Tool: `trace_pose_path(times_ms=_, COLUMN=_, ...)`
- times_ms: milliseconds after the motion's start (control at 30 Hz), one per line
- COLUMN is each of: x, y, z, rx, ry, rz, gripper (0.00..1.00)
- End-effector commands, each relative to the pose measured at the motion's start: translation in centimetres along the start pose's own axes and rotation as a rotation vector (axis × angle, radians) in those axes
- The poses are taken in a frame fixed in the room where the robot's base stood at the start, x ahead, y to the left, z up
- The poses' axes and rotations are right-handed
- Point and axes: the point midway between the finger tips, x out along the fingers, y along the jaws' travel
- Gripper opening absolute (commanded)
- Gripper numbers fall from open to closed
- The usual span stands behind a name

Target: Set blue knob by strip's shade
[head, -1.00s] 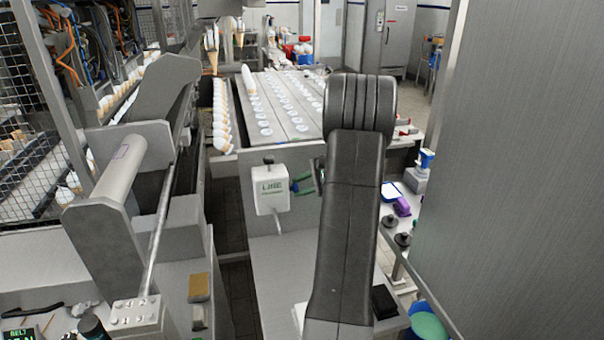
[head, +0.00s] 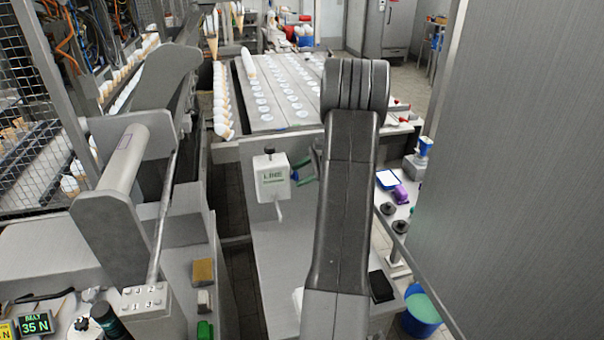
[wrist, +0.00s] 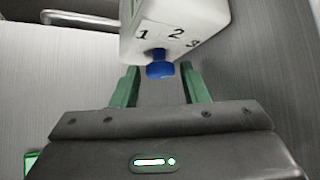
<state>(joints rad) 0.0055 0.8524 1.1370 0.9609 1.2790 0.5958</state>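The blue knob (wrist: 160,68) sits under the numbered face of a white box (wrist: 175,25) in the wrist view, with the digits 1, 2 and 3 around it. My gripper (wrist: 160,88) is open, its two green fingers apart on either side of the knob, with gaps to it. The knob is hidden there. I cannot tell which strip the task means; a small light strip (wrist: 150,162) on my gripper glows white with green.
A grey bench with rows of white lids (head: 280,90) lies behind the box. A roller machine (head: 125,165) stands at left, with a green-lit display (head: 36,325) reading BELT 35 N. A metal panel (head: 520,180) closes the right side. A blue bucket (head: 422,312) stands low right.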

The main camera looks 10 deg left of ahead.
Motion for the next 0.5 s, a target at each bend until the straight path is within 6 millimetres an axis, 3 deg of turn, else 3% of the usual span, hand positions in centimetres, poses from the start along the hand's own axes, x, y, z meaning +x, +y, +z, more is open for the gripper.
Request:
trace_pose_path(times_ms=333, x=-0.1, y=0.0, z=0.0, rx=-0.001, ry=0.000, rz=-0.001, gripper=0.50)
trace_pose_path(times_ms=500, x=-1.9, y=0.0, z=-0.1, rx=-0.002, ry=0.002, rz=-0.003, gripper=0.50)
